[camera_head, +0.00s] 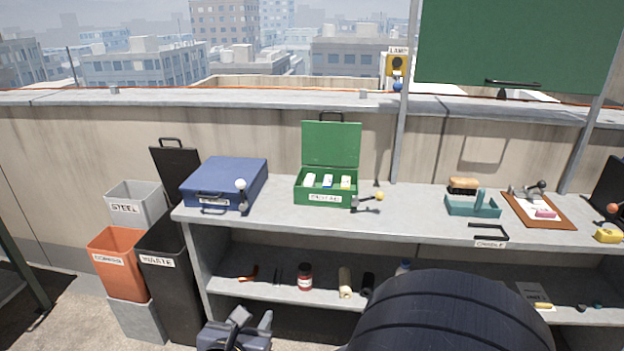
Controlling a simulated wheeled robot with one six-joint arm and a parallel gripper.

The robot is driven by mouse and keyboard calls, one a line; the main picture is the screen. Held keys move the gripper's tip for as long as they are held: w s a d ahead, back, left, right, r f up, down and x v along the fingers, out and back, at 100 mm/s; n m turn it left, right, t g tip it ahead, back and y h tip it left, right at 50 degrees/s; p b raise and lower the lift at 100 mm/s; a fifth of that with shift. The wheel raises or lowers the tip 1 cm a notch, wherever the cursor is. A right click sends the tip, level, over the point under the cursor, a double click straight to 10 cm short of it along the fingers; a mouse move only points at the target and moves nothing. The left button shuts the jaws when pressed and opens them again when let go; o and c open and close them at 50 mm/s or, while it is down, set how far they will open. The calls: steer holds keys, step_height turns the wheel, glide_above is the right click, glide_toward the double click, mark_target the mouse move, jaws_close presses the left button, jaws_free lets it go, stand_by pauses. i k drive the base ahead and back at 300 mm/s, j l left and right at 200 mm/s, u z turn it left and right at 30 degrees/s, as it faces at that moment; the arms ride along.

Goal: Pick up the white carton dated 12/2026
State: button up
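An open green box (325,198) with a raised lid stands on the bench top, left of the middle. Several small cartons stand in it: a white carton (309,180) at left, a white and blue carton (328,181) in the middle and a white and yellowish carton (346,182) at right. Their print is too small to read, so I cannot tell which is dated 12/2026. My gripper (236,332) is a dark grey shape at the bottom edge, below and in front of the bench, well apart from the box. Its fingers are not clear.
A closed blue case (225,184) stands left of the green box. A lever with a yellow knob (379,196) is at the box's right front. A teal tray (473,208) and a clipboard (537,210) lie further right. Bins (118,262) stand at left.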

mark_target(310, 181)
steer(key=i+l, duration=0.15)
steer(key=i, duration=0.7)
steer(key=i+l, duration=0.1)
steer(key=i, duration=0.75)
